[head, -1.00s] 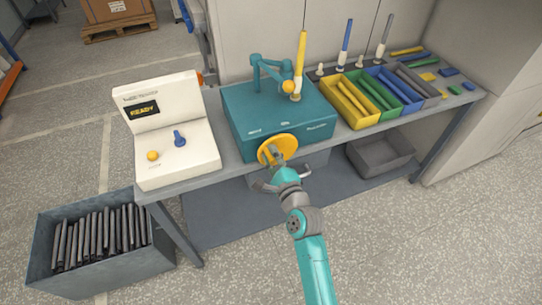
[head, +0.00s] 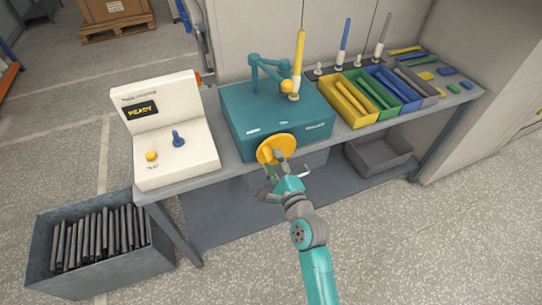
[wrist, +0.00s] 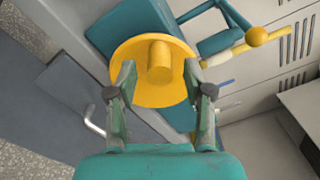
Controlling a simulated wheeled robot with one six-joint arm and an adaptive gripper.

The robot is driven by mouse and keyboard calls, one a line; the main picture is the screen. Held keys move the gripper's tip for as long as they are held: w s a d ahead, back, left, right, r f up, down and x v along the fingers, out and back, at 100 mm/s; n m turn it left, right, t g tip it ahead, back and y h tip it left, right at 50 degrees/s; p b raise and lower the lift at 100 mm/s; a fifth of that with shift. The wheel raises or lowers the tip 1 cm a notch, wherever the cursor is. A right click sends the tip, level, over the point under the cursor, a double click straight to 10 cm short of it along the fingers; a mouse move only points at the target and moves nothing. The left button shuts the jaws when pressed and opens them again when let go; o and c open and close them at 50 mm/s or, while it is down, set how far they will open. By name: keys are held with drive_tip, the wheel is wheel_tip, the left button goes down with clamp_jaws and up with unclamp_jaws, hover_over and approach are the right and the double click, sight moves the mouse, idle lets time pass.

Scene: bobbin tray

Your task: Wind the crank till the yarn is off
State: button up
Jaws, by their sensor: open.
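The yellow crank wheel (head: 276,149) sits on the front face of the teal winder box (head: 250,113). In the wrist view the wheel (wrist: 139,91) has a round yellow knob (wrist: 159,62) standing out from it. My gripper (head: 284,173) is open just in front of the wheel. In the wrist view its two fingers (wrist: 160,82) lie either side of the knob's lower end, with nothing seen gripped. A yellow yarn bobbin (head: 299,62) stands upright on top of the box, beside the teal guide arm (head: 262,70) with its orange ball.
A white console (head: 172,128) reading READY stands left on the table. Yellow, green, blue and grey trays (head: 351,111) of bobbins are at the right. A grey bin (head: 380,157) is under the table. A bin of dark rods (head: 104,278) stands on the floor at left.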

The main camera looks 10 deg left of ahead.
drive_tip(key=v, duration=0.9)
